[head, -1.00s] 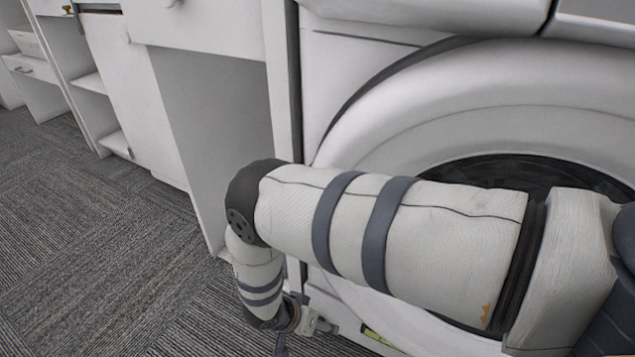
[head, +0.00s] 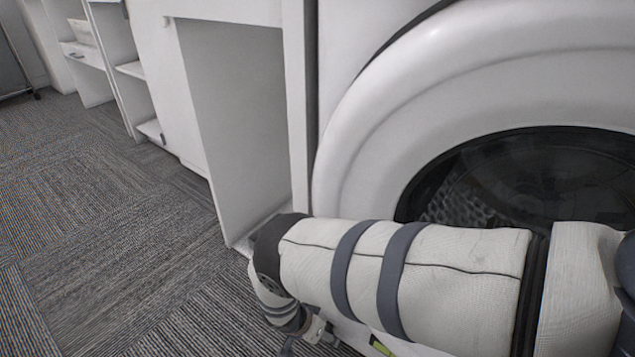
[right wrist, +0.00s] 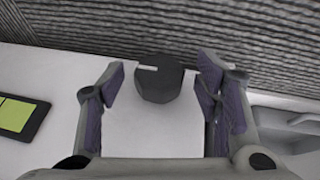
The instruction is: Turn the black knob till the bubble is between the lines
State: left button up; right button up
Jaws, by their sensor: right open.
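The black knob (right wrist: 159,78), with a pale line on its top, shows in the right wrist view at the edge of a white surface. My right gripper (right wrist: 161,82) is open, with its purple-padded fingers on either side of the knob and gaps visible between. In the head view my right gripper (head: 314,332) is small and low, beside the washing machine's bottom. A black-framed yellow-green level (right wrist: 17,116) lies left of the gripper; part of it also shows in the head view (head: 381,346). I cannot make out its bubble. My left gripper is out of view.
A white washing machine (head: 365,130) with a dark round door stands behind my right arm. White cabinets (head: 235,110) with an open bay stand to its left. Grey carpet (head: 110,230) is clear at left. A pale recessed part (right wrist: 290,125) lies right of the gripper.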

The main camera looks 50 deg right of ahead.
jog(key=shift+d+f, duration=0.2)
jog(key=shift+f, duration=0.1)
jog(key=shift+c, duration=0.3)
